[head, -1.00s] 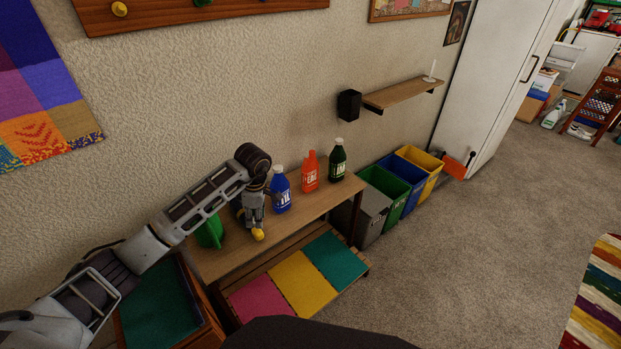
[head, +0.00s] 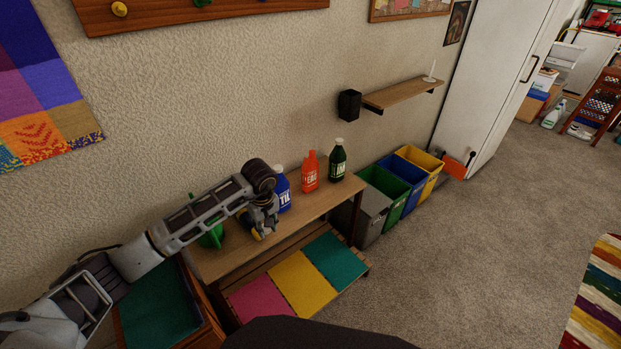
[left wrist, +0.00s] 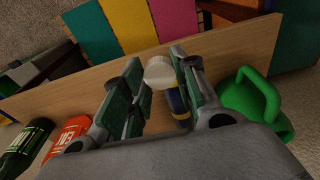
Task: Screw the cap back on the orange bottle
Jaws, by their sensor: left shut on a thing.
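The orange bottle (head: 310,175) stands upright on the wooden shelf top (head: 235,258), between a blue bottle (head: 284,195) and a dark green one (head: 337,162). No white cap shows on its neck, unlike the green bottle. My left gripper (head: 259,232) is left of the blue bottle, low over the shelf's front part. It is shut on a white cap (left wrist: 158,72), which shows between the fingertips in the left wrist view. A dark blue and yellow thing (left wrist: 179,108) shows beside the cap; I cannot tell whether they touch. The orange bottle also shows in the left wrist view (left wrist: 66,140). My right gripper is not in view.
A green watering can (head: 213,237) stands left of my left gripper, partly hidden by my arm. Colored bins (head: 385,187) stand right of the shelf. A small wall shelf (head: 405,93) is above them. Open carpet lies to the right.

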